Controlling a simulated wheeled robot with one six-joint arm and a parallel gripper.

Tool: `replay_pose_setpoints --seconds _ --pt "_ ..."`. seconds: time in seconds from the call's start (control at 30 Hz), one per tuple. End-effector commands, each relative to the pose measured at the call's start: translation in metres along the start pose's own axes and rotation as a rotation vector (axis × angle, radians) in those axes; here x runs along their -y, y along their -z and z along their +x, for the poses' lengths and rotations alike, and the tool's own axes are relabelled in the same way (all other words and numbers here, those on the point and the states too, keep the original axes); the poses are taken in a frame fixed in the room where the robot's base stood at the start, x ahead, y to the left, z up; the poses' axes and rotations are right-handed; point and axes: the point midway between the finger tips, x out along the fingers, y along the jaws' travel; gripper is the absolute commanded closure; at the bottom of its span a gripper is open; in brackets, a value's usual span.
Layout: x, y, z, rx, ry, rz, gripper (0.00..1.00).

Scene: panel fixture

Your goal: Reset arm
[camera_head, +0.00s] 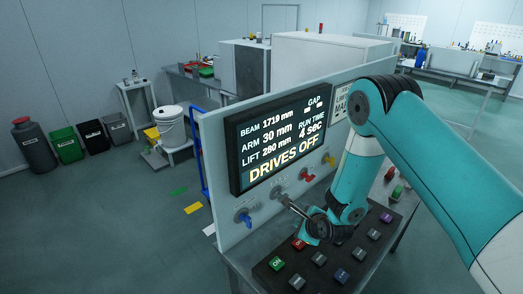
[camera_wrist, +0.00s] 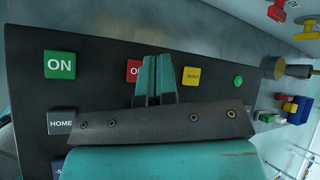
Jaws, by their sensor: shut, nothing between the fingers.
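My gripper (camera_wrist: 155,62) is shut and empty in the wrist view, its teal fingers in front of the dark button panel (camera_wrist: 25,110). The fingers partly cover a red button (camera_wrist: 132,70). A green ON button (camera_wrist: 60,65) is to the left and a yellow button (camera_wrist: 191,77) to the right. A dark HOME button (camera_wrist: 61,122) is below ON. In the head view my arm reaches down over the panel; its fingertips are hard to make out. The screen (camera_head: 280,140) reads DRIVES OFF, ARM 30 mm, LIFT 280 mm, BEAM 1719 mm.
Blue (camera_head: 243,217), red (camera_head: 306,175) and yellow (camera_head: 329,160) handles stick out below the screen, close to my wrist. A white bucket (camera_head: 169,127) and several bins (camera_head: 66,142) stand at the left. The floor at the front left is clear.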

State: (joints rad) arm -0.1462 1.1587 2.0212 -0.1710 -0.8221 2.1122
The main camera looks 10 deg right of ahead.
Motion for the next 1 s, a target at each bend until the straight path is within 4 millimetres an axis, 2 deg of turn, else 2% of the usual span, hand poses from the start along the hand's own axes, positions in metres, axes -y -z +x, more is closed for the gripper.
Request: replay_pose_setpoints --seconds 0.17,0.27,0.4,0.53,0.67,0.8,0.9,1.0 --pt "0.011 -0.028 -0.018 0.014 -0.053 -0.163 1.0" --pt "0.017 -0.058 -0.048 0.04 -0.126 -0.381 1.0" --pt "0.015 -0.095 -0.107 0.115 -0.246 -0.752 1.0" --pt "0.001 -0.118 -0.17 0.226 -0.344 -1.115 1.0" --pt "-0.022 -0.127 -0.237 0.368 -0.42 -1.489 1.0" --pt "-0.053 -0.12 -0.305 0.547 -0.48 -1.877 1.0" --pt "-0.072 -0.109 -0.343 0.664 -0.506 -2.099 1.0" --pt "-0.086 -0.099 -0.368 0.754 -0.521 -2.255 1.0"
